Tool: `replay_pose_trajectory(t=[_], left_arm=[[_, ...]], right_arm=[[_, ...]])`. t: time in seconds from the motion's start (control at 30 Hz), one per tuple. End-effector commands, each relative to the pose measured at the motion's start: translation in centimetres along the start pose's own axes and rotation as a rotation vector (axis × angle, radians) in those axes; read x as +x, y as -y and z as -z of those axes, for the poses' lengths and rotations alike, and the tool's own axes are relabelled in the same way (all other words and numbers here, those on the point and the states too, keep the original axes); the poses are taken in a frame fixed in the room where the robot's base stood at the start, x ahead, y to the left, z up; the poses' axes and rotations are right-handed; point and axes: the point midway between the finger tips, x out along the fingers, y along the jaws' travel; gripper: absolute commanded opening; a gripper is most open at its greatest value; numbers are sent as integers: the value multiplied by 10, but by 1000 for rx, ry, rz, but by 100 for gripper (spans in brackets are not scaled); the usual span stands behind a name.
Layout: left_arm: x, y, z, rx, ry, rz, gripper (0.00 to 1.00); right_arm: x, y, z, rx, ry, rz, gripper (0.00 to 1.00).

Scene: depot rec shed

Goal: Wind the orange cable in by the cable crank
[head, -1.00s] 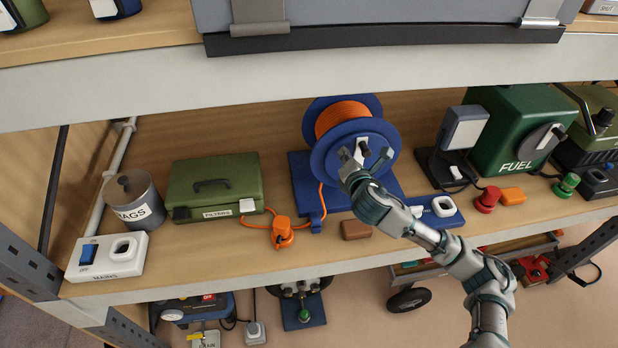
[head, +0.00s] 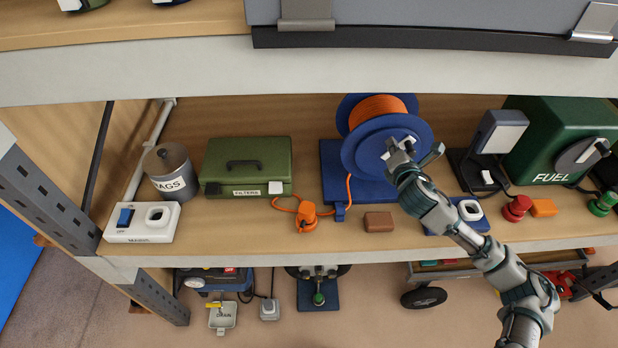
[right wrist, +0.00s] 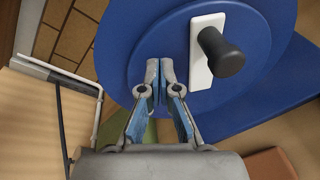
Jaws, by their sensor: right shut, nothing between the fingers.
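The orange cable (head: 378,108) is wound on a blue reel (head: 372,150) on the shelf. Its free length runs down to an orange plug (head: 308,216) lying at the reel's left. The cable crank on the reel's front is a white bar (right wrist: 198,55) with a black knob (right wrist: 222,54); in the head view it is largely hidden by my gripper. My right gripper (head: 402,152) is in front of the reel face. In the right wrist view its fingers (right wrist: 160,80) are together and empty, left of the crank and apart from the knob. My left gripper is not in view.
A green filters case (head: 225,181), a rags tin (head: 178,188) and a mains switch box (head: 120,235) stand left. A brown block (head: 378,222) lies before the reel. A lamp (head: 497,135) and green fuel can (head: 540,135) stand right. An upper shelf edge (head: 150,78) runs above.

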Motion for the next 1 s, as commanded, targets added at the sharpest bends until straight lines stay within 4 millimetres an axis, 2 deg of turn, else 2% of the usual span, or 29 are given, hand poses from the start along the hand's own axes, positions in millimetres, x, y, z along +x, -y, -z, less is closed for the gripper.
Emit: replay_pose_trajectory(t=[0.3, 0.6, 0.83, 1.0], left_arm=[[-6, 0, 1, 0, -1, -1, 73], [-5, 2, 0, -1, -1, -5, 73], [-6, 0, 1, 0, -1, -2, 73], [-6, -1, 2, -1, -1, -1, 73]], right_arm=[[0, 16, -13, -3, 2, 5, 0], [1, 14, -11, -6, 1, 3, 0], [2, 36, -20, -4, 2, 5, 0], [2, 38, -22, -1, 1, 1, 0]])
